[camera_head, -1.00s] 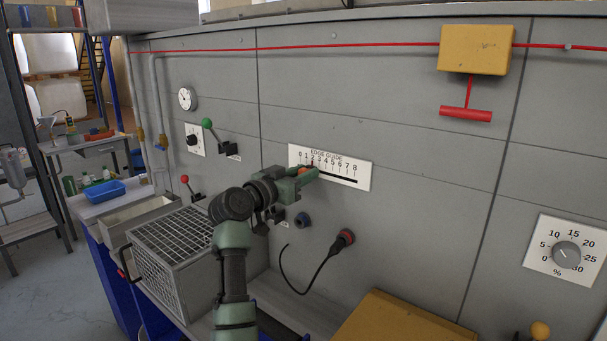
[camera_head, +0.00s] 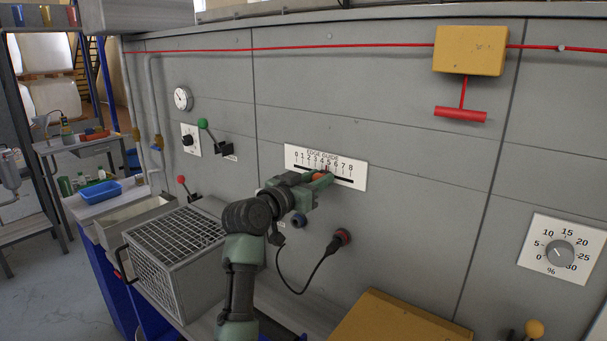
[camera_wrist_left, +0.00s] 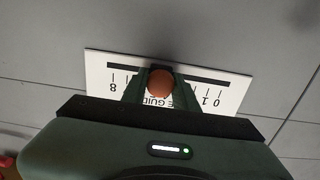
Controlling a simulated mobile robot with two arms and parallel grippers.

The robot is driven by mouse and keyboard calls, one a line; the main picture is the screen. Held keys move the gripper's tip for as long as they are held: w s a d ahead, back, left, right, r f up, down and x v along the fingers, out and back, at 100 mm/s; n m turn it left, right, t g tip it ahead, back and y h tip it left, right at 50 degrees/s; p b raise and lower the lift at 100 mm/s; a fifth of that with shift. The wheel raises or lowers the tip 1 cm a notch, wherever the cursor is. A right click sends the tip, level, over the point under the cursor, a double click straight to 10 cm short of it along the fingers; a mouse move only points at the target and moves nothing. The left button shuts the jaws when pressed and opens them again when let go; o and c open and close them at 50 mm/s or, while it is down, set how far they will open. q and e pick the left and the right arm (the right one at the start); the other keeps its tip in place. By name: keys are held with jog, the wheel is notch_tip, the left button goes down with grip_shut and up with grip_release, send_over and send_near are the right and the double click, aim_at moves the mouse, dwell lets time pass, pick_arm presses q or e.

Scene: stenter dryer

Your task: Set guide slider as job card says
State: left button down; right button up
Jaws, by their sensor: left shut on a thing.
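The edge guide scale (camera_head: 356,181) is a white plate on the grey machine wall, numbered 0 to 8, with a dark slot under the numbers. Its slider has an orange-brown round knob (camera_wrist_left: 160,83); in the head view the knob (camera_head: 319,177) is partly hidden by my fingers. My left gripper (camera_head: 322,179) is shut on this knob, one finger on each side in the wrist view. The slider stands near the middle of the scale, around 4 to 5; the exact mark is hard to read. The wrist view shows the plate upside down. No job card is recognisable. My right gripper is out of view.
A wire-mesh box (camera_head: 180,245) stands to the left and a yellow box (camera_head: 400,318) lower right. A green-knobbed lever (camera_head: 203,124), a red pull handle (camera_head: 460,114) and a percent dial (camera_head: 560,252) are on the wall.

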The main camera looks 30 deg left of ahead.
pick_arm(q)
jog(key=shift+d, duration=0.45)
jog(key=shift+a, duration=0.1)
jog(key=c, duration=1.1)
grip_release()
jog(key=shift+a, duration=0.1)
jog(key=shift+s, duration=0.1)
jog(key=s+b, duration=0.1)
jog(key=s, duration=0.4)
jog(key=s+b, duration=0.1)
jog(key=s, duration=0.1)
jog(key=shift+s+a+b, duration=0.3)
jog(key=shift+s, duration=0.05)
